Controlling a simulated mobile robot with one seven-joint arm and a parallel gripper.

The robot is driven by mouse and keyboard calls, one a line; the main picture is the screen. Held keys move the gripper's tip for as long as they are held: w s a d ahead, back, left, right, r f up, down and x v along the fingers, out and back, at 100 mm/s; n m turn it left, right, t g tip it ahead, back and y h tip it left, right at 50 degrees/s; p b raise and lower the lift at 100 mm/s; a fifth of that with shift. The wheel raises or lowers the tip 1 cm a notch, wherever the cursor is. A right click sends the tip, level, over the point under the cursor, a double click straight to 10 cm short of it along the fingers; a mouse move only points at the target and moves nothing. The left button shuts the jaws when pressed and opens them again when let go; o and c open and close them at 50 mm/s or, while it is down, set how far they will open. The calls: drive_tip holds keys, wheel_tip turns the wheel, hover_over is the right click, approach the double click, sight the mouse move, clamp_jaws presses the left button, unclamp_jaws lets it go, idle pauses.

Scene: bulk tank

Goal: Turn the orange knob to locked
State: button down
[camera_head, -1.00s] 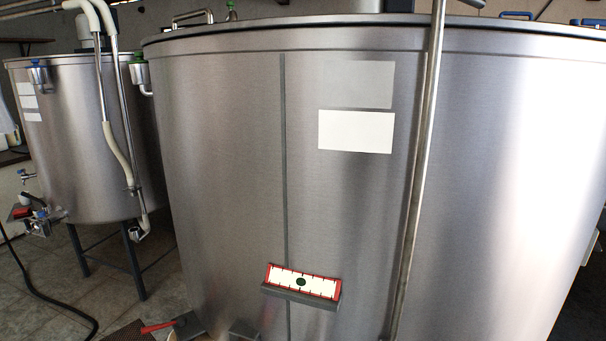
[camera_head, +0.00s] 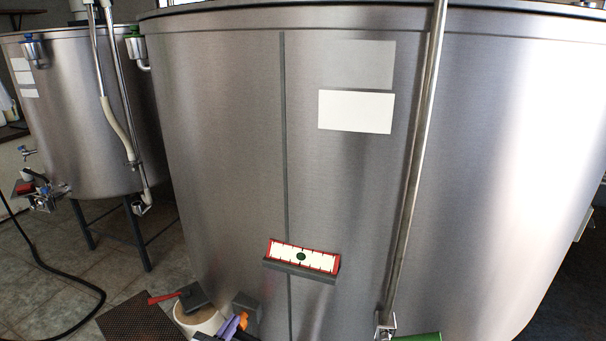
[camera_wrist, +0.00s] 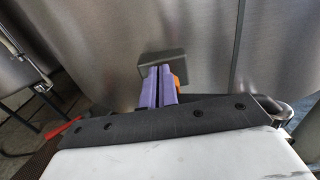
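The orange knob (camera_head: 241,319) shows at the bottom of the head view, below a small grey box on the big steel tank. In the wrist view a bit of the orange knob (camera_wrist: 176,82) shows just right of my fingers, partly hidden behind them. My gripper (camera_wrist: 159,72) has purple fingers close together with a thin dark slit between them; no held object is visible. In the head view my gripper (camera_head: 231,325) is partly cut off by the bottom edge, close to the knob. Whether it touches the knob, and the knob's setting, I cannot tell.
The grey box (camera_wrist: 163,64) sticks out from the tank (camera_head: 225,180) at my fingertips. A red-rimmed white gauge (camera_head: 302,258) and a vertical pipe (camera_head: 415,170) are to the right. A red-handled tool (camera_head: 190,296) is at lower left. A second tank (camera_head: 80,110) stands left.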

drive_tip(key=shift+s+d+f+p, duration=0.15)
drive_tip(key=shift+f+p, duration=0.1)
drive_tip(key=shift+p, duration=0.2)
drive_tip(key=shift+r, duration=0.15)
drive_tip(key=shift+r+p, duration=0.3)
drive_tip(key=shift+p, duration=0.4)
drive_tip(key=v, duration=0.5)
drive_tip(key=shift+s+a+r, duration=0.15)
drive_tip(key=shift+s+a, duration=0.1)
drive_tip(key=shift+s, duration=0.1)
